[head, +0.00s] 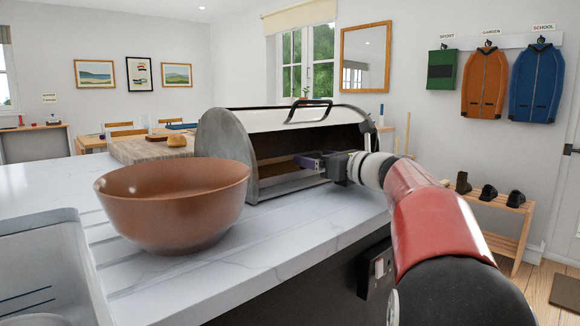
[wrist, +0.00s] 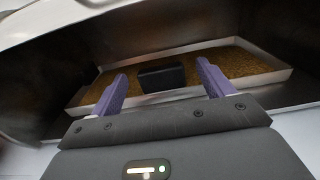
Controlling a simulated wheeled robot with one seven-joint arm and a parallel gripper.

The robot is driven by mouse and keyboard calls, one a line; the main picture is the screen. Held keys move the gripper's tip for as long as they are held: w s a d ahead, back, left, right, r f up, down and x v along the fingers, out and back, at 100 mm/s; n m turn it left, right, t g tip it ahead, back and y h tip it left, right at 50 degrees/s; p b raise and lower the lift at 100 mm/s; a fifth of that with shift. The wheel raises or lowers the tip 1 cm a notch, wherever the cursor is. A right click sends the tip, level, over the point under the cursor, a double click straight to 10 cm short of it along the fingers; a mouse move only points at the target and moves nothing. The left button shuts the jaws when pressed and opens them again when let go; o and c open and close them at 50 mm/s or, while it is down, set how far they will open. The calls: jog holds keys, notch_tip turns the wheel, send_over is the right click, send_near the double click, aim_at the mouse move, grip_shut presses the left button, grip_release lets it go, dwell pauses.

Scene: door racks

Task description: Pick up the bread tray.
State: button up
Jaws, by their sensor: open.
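The bread tray (wrist: 82,98) lies inside the open bread bin (head: 228,148). In the wrist view it has a pale raised rim and a brown, grainy bottom. A dark block (wrist: 163,78), perhaps its handle, stands at the tray's middle. My gripper (wrist: 162,74) is open, with one purple finger to each side of the dark block in the picture and a visible gap on both sides. Nothing is held. In the head view my gripper (head: 308,162) reaches into the bin's front opening from the right. Most of the tray is hidden there by the bin and my gripper.
The bin's raised lid with a dark handle (head: 308,110) is above my gripper. A brown bowl (head: 172,205) stands on the counter (head: 290,240) left of the bin's opening. A cutting board with bread (head: 177,140) lies behind. A sink (head: 45,265) is at left.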

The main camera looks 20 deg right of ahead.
jog(key=shift+x, duration=1.05)
jog(key=c, duration=1.3)
jog(key=shift+c, duration=0.2)
jog(key=shift+r, duration=0.1)
